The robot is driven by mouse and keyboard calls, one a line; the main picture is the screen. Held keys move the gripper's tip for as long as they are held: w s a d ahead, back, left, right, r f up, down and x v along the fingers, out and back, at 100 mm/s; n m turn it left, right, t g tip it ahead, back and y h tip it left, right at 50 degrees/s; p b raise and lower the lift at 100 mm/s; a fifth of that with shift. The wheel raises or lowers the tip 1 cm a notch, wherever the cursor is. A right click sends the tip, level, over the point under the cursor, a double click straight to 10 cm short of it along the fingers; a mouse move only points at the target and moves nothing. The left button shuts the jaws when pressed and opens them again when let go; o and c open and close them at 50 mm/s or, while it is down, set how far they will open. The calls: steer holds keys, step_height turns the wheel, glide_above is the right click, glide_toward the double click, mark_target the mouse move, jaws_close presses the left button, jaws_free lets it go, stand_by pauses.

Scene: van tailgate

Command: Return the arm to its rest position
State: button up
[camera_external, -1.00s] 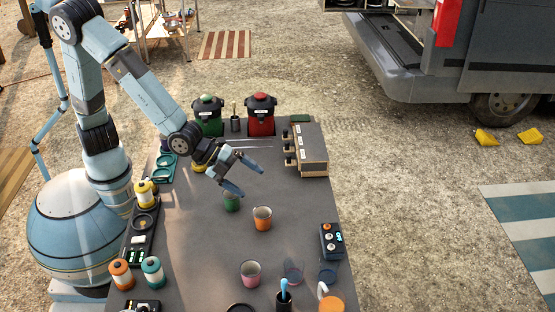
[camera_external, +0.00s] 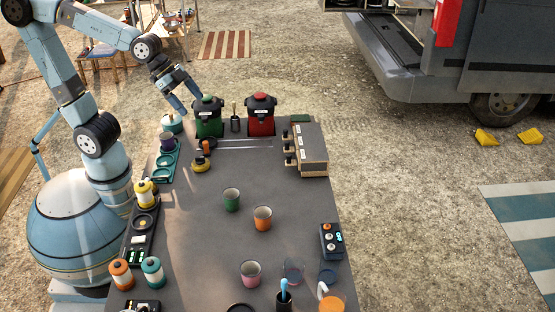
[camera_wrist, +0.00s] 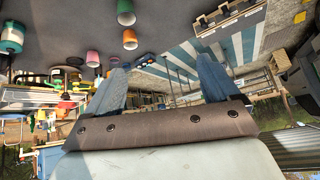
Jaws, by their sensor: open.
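My arm (camera_external: 68,75) is bent, raised and drawn back toward the far left of the grey table. My gripper (camera_external: 190,106) is open and empty, its two blue fingers pointing down near the green dispenser (camera_external: 208,124). I cannot tell whether the fingers are beside or above it. In the wrist view my gripper (camera_wrist: 155,80) has its fingers spread with nothing between them, and the scene looks upside down. The green cup (camera_external: 231,205), orange cup (camera_external: 262,220) and pink cup (camera_external: 250,276) stand upright on the table, clear of my arm.
A red dispenser (camera_external: 261,120) and a box with taps (camera_external: 307,155) stand along the back edge. Canisters and holders line the left edge, including a yellow canister (camera_external: 144,192). The table's middle (camera_external: 215,245) is mostly clear. A van (camera_external: 440,70) stands far right.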

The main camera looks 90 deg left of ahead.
steer(key=s+a+r+n+g+y, duration=0.1)
steer(key=s+a+n, duration=0.4)
steer(key=s, duration=0.8)
steer(key=shift+a+r+y, duration=0.45)
steer(key=shift+a+y, duration=0.15)
steer(key=shift+a, duration=0.05)
